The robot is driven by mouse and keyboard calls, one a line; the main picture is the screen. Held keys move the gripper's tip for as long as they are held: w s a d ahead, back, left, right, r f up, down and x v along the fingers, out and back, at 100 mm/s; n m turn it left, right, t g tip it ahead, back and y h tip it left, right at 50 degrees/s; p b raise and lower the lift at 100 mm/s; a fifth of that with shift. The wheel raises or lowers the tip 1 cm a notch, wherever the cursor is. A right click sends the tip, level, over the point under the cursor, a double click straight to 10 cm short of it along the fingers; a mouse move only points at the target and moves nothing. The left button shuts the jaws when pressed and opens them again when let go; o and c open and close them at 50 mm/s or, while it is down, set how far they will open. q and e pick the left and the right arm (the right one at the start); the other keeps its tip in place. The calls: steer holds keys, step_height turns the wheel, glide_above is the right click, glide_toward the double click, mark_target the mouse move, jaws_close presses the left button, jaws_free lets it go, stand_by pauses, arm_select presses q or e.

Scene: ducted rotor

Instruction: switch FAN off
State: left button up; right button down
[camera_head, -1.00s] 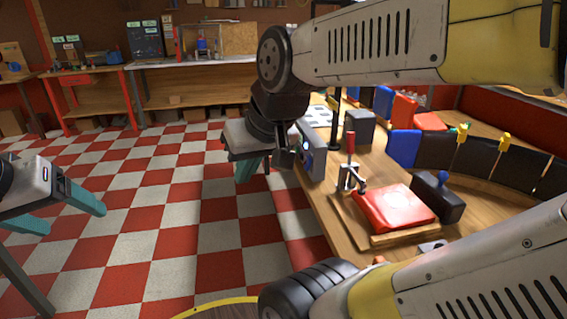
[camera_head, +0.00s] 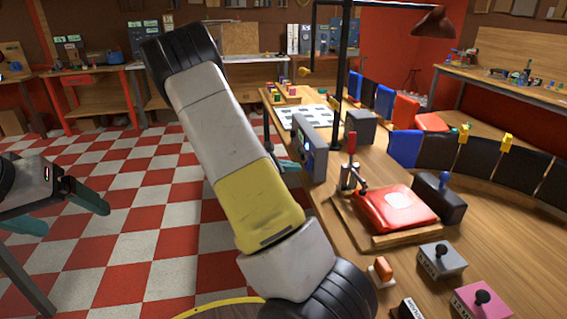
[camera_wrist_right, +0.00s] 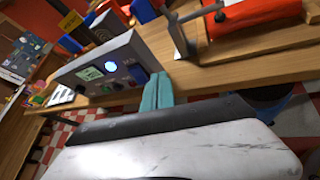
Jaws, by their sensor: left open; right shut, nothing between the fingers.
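A grey control panel box (camera_head: 309,151) stands upright on the near left edge of the workbench. In the right wrist view the panel (camera_wrist_right: 88,72) shows a lit green display (camera_wrist_right: 89,73), a glowing blue round button (camera_wrist_right: 111,67) and several small controls. No FAN lettering is legible, so I cannot tell which control carries it. My right gripper (camera_head: 288,166) is beside the panel's front, partly hidden by my arm; its teal fingers (camera_wrist_right: 157,92) are together and empty, near the panel's right end. My left gripper (camera_head: 76,219) is open and empty at far left, over the floor.
On the bench are a red pad on a wooden board (camera_head: 395,208) with a red-handled clamp (camera_head: 350,165), an orange switch (camera_head: 382,268), a grey lever box (camera_head: 440,262) and a pink lever box (camera_head: 482,301). A black post (camera_head: 339,90) rises behind the panel. Checkered floor is free at left.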

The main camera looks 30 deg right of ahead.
mark_target(309, 164)
steer(key=w+a+f+n+t+h, duration=0.2)
steer(key=w+n+t, duration=0.4)
steer(key=w+n, duration=0.3)
steer(key=shift+w+f+n+h, duration=0.2)
steer(key=shift+w+n+h, duration=0.15)
steer(key=shift+w, duration=0.4)
steer(key=shift+d, duration=0.1)
steer(key=s+d+f, duration=0.2)
steer(key=d+f, duration=0.1)
steer(key=d, duration=0.4)
steer(key=shift+d+f, duration=0.35)
steer(key=shift+d, duration=0.05)
steer(key=shift+d, duration=0.1)
stand_by(0.9)
steer(key=shift+d+f, duration=0.2)
steer(key=shift+d, duration=0.05)
steer(key=shift+s+d+f, duration=0.15)
steer(key=shift+d, duration=0.25)
stand_by(0.7)
steer(key=shift+a, duration=0.1)
steer(key=shift+w+a+r, duration=0.2)
steer(key=shift+a+r, duration=0.15)
steer(key=shift+a, duration=0.35)
